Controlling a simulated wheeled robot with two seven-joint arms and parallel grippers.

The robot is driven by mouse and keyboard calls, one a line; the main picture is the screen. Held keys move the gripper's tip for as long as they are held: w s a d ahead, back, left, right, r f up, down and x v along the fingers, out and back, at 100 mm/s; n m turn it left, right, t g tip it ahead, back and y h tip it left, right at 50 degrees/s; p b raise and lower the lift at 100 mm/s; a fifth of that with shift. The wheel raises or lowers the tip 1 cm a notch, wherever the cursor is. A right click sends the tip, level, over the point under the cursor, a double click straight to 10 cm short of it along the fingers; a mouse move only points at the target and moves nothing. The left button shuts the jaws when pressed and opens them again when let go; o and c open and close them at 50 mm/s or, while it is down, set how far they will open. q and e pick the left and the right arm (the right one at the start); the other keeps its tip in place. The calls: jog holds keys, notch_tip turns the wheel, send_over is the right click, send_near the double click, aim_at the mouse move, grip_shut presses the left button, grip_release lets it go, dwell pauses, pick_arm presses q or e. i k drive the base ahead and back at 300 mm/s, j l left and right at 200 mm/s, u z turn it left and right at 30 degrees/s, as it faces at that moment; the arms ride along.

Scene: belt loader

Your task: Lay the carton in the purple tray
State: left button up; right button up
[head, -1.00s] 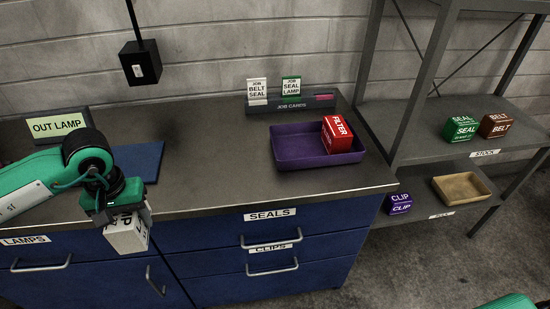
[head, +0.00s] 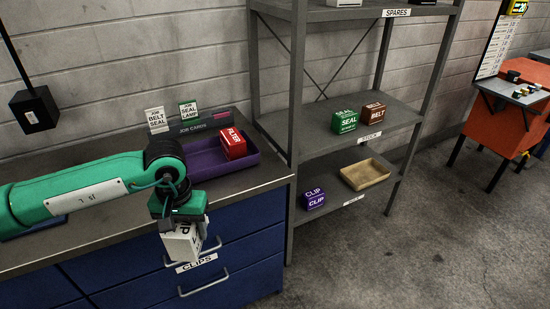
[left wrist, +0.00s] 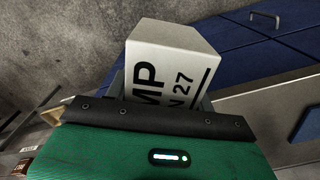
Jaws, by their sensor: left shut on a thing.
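A white carton (head: 182,245) with black lettering hangs tilted in my left gripper (head: 184,222), which is shut on it, in front of the bench's front edge. In the left wrist view the carton (left wrist: 172,58) shows "MP" and "N 27" beyond the green gripper body; the rest of its lettering is hidden. The purple tray (head: 204,160) lies on the bench top, behind and right of the gripper, partly behind my left arm. A red FILTER box (head: 232,143) sits in its right part. The carton is clear of the tray. My right gripper is out of view.
A job cards holder (head: 190,127) stands behind the tray. A grey shelf rack (head: 292,150) is right of the bench, with SEAL (head: 344,121), BELT (head: 373,113) and CLIP (head: 314,198) boxes and a tan tray (head: 365,174). Drawer handles project from the bench front. Floor on the right is open.

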aim_at(198, 166)
jog(key=j+z, duration=0.35)
jog(key=i+j+z, duration=0.1)
jog(key=j+z, duration=0.55)
jog(key=j, duration=0.15)
